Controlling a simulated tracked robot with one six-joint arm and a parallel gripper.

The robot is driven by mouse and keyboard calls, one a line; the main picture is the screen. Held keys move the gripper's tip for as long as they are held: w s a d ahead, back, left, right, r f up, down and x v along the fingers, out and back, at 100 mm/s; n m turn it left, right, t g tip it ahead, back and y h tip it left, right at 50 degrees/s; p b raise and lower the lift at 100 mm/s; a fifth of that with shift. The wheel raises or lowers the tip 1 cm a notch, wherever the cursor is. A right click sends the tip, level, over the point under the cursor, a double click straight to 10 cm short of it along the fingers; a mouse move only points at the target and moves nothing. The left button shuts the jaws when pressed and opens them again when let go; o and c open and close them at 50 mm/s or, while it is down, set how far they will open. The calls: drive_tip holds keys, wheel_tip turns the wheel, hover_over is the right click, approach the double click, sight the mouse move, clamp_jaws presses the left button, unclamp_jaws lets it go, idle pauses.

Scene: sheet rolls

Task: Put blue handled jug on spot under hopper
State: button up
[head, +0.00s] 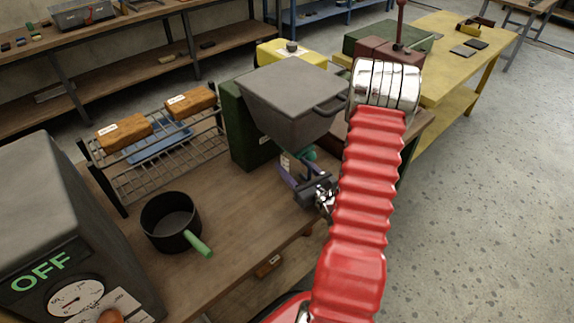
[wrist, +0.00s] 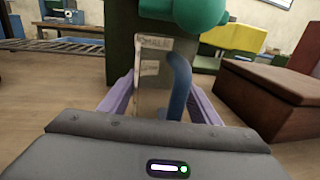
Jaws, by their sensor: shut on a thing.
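The blue handled jug (wrist: 150,80) is a greyish beige jug with a pale label and a blue handle (wrist: 178,85) facing me in the wrist view. My gripper (wrist: 160,105) is shut on it, with a purple finger on each side. In the head view my gripper (head: 298,182) is low under the grey hopper (head: 290,95), and the jug (head: 286,163) shows only in part. A teal part (wrist: 200,12) hangs under the hopper, close above the jug. The jug looks upright. I cannot see the spot or tell whether the jug's base touches the bench.
The hopper is beside a green upright (head: 246,130) on the wooden bench (head: 240,215). A black pot (head: 170,220) with a green handle and a wire rack (head: 150,165) stand to the left. A brown box (wrist: 262,95) is at the right in the wrist view.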

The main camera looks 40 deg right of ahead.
drive_tip(key=shift+d+f, duration=0.15)
drive_tip(key=shift+f, duration=0.35)
drive_tip(key=shift+w+a+f, duration=0.1)
drive_tip(key=shift+a+f, duration=0.1)
drive_tip(key=shift+f, duration=0.05)
drive_tip(key=shift+f, duration=0.1)
drive_tip(key=o, duration=1.1)
drive_tip(key=shift+s+a, duration=0.3)
drive_tip(key=shift+s, duration=1.7)
drive_tip(key=shift+s+a, duration=0.25)
drive_tip(key=shift+s, duration=1.7)
drive_tip(key=shift+s+a, duration=0.3)
drive_tip(key=shift+s, duration=1.7)
drive_tip(key=shift+s, duration=0.1)
